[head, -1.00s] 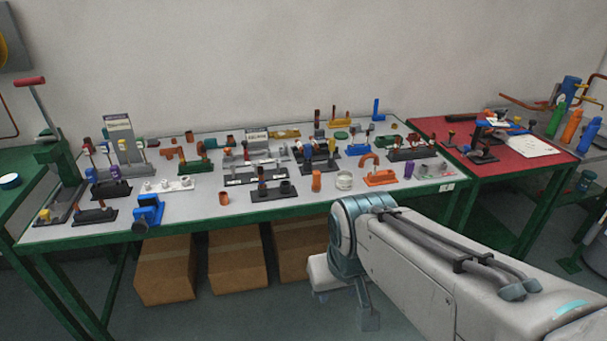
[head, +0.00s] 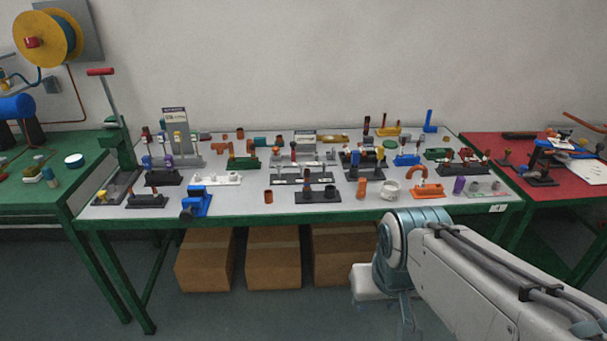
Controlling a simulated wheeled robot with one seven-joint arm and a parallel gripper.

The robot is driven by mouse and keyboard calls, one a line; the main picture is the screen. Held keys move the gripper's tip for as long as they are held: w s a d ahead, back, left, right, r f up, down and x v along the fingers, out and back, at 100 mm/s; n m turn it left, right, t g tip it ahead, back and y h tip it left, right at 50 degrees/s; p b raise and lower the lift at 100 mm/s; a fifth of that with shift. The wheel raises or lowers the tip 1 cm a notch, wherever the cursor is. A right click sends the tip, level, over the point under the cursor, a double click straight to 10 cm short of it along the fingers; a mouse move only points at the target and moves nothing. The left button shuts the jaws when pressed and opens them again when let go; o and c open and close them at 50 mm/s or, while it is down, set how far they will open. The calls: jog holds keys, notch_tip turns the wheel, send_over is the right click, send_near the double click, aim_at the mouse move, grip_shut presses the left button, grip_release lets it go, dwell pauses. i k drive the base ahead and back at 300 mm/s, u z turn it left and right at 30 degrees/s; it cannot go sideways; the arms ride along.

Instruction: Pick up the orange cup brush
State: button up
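Several small orange pieces stand on the grey-topped workbench (head: 240,210). They include an orange upright cylinder (head: 361,188) near the front, a brownish-orange cup-like piece (head: 268,196) to its left, and an orange arched piece (head: 427,185) on a base at the right. They are too small here to tell which one is the orange cup brush. My arm reaches in from the lower right, and its bent joint is in front of the bench's front right edge. I cannot make out my gripper's fingers. No part of my arm touches the small pieces.
Dark stands with tools crowd the bench top. A blue clamp-like block (head: 197,202) sits at the front left. A green lever press (head: 118,140) stands at the left end. Cardboard boxes (head: 273,260) are below. A red-topped table (head: 481,146) adjoins at right, a green one (head: 60,197) at left.

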aim_at(362, 192)
jog(key=i, duration=1.55)
jog(key=z, duration=1.65)
